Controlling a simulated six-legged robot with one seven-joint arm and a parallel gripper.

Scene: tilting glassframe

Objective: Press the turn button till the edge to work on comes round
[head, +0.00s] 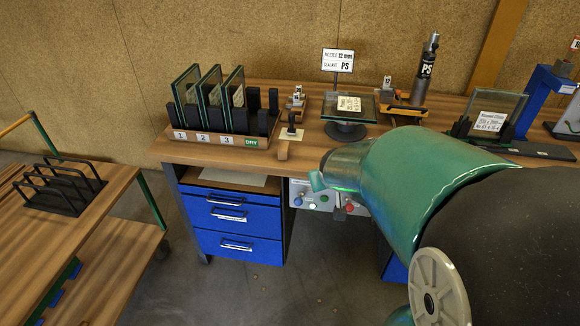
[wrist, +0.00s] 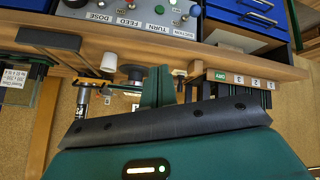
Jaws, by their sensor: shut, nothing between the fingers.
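The control panel (head: 330,197) hangs under the bench's front edge and is partly hidden by my arm. In the wrist view, which is upside down, its labels DOSE, FEED, TURN (wrist: 155,27) and SUCTION show. A small round button (wrist: 159,9) sits by the TURN label. My gripper (wrist: 158,85) shows green fingers closed together, empty, pointing towards the panel and apart from the buttons in the picture. In the head view only a green fingertip (head: 317,181) shows past my arm. A labelled glass pane (head: 350,106) lies flat on a dark round stand (head: 346,130) on the bench.
A rack of upright panes (head: 225,138) numbered 1, 2, 3 and DRY stands on the bench (head: 183,151). Blue drawers (head: 235,213) are below. A labelled pane (head: 492,112) stands at the right. A side table (head: 100,215) with a black rack is at the left.

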